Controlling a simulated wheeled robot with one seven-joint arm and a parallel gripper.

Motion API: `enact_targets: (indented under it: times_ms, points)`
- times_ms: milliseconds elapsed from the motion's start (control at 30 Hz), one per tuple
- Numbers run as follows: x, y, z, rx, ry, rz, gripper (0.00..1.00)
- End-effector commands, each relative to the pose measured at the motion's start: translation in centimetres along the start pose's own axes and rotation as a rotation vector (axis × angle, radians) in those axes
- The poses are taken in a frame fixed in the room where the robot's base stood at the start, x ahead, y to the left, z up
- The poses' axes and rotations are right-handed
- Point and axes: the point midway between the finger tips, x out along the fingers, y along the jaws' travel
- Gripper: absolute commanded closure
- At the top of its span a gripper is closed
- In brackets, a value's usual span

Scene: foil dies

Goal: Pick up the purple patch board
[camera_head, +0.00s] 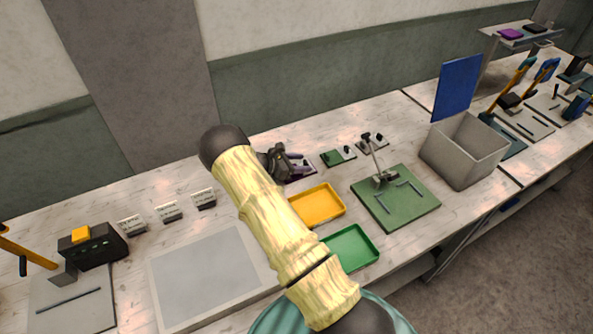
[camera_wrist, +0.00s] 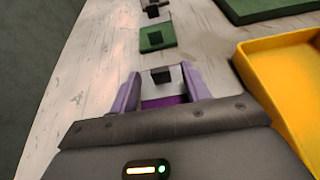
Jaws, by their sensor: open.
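The purple patch board (camera_wrist: 165,101) lies on the bench in the wrist view, with a grey part and a black block at its far end. My gripper (camera_wrist: 161,74) is open, with one finger on each side of the board; I cannot tell whether they touch it. In the head view my gripper (camera_head: 288,162) is over the board, and only a purple edge of the board (camera_head: 303,168) shows beside it. The rest of the board is hidden there by my gripper.
A green board (camera_head: 338,158) and a grey-and-black board (camera_head: 371,143) lie just beyond. A yellow tray (camera_head: 318,206), a green tray (camera_head: 352,250) and a green fixture plate (camera_head: 397,207) are nearby. A grey bin (camera_head: 464,150) with a blue panel stands to the right.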

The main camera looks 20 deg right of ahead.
Motion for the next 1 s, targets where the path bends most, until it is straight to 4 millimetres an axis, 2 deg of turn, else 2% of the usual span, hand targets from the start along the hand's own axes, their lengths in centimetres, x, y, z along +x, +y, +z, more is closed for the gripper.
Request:
enact_targets:
  times_ms: [300, 533, 1000]
  points:
    - [-0.06, -0.01, -0.01, 0.0, 0.0, 0.0, 0.55]
    - [-0.08, 0.0, -0.01, 0.0, 0.0, 0.0, 1.0]
    - [-0.26, 0.02, 0.41, 0.001, -0.001, 0.001, 1.0]
